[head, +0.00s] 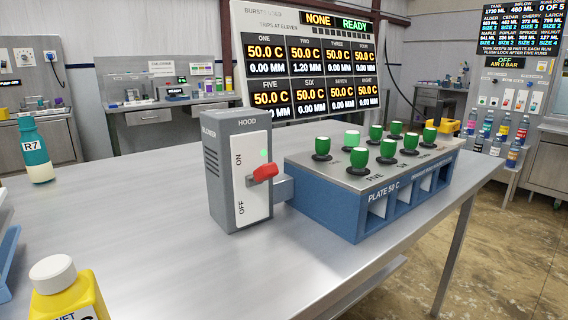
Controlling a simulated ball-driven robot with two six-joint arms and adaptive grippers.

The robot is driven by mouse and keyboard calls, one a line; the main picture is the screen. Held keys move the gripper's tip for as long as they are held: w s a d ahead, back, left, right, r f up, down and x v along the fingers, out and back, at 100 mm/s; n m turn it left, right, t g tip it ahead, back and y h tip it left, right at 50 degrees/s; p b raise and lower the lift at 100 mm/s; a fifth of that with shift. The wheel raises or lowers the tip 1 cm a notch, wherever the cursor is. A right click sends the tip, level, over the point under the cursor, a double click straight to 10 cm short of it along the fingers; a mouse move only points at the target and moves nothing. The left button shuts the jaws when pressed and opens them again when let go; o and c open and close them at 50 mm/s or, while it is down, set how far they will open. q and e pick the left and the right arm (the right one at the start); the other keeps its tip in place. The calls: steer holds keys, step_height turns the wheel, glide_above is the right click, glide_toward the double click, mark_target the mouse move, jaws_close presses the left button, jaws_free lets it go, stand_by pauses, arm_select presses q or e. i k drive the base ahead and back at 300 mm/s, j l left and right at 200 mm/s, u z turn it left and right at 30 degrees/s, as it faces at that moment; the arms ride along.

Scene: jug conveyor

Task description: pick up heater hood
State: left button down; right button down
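A grey upright box (228,170) marked HOOD and BLOWER stands on the steel table. Its white front panel (252,200) reads ON at the top and OFF at the bottom. A red lever (265,173) sticks out nearer the ON end, and a small green light (263,153) glows above it. The box joins a blue heater block (330,205) marked PLATE 50 C on its right. Several green-topped pieces with black bases, such as the front one (359,157), stand on the block's grey top. No separate hood cover can be made out. Neither of my grippers is in view.
A yellow bottle with a white cap (53,273) stands at the near left, and a teal-capped bottle marked R7 (35,152) behind it. A blue tray edge (8,262) shows at far left. A display board (305,65) rises behind the block. The table front (190,270) is clear.

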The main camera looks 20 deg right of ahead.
mark_target(446, 128)
steer(key=z, duration=1.45)
steer(key=i+u, duration=0.1)
steer(key=u, duration=0.7)
steer(key=i+l+u, duration=0.2)
steer(key=l+u, duration=0.15)
steer(key=i+l+u, duration=0.1)
steer(key=l+u, duration=0.25)
steer(key=l, duration=0.15)
steer(key=i+l+u, duration=0.1)
steer(key=l+u, duration=0.25)
steer(key=l, duration=0.15)
